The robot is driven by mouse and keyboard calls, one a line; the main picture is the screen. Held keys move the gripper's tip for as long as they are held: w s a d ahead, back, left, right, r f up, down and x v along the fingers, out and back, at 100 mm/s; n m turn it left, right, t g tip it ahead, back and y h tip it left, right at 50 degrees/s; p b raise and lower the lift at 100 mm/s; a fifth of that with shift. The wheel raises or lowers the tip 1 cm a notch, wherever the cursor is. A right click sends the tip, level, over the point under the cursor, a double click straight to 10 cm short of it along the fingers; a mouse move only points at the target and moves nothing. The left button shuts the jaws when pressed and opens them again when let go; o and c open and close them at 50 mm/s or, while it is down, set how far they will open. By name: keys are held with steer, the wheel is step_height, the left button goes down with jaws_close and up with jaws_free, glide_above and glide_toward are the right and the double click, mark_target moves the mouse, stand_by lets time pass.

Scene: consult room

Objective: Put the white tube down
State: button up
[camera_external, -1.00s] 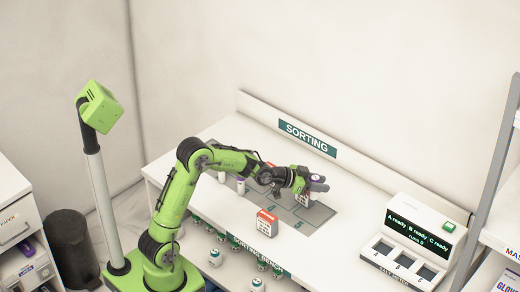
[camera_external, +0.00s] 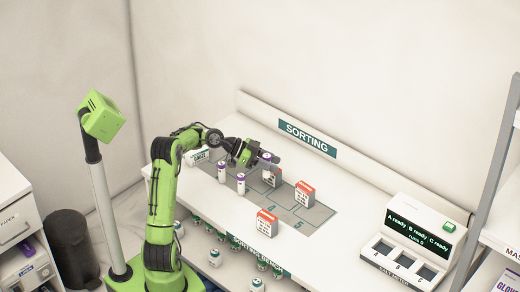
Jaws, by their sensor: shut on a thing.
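My gripper (camera_external: 264,160) is shut on a white tube with a purple cap (camera_external: 266,158), above the grey sorting mat (camera_external: 318,216) on the white bench. The fingers cover part of the tube. I cannot tell how far its lower end is from the mat. Two similar white tubes with purple caps stand to the left, one at the mat's left part (camera_external: 222,172) and one nearer the front (camera_external: 241,185).
A white meter with dark pads (camera_external: 405,255) stands at the bench's right end. Bare bench lies between.

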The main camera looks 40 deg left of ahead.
step_height(320, 180, down, 16)
steer(key=b, duration=0.2)
steer(key=shift+r+b, duration=0.2)
steer(key=shift+b, duration=0.2)
steer(key=o, duration=1)
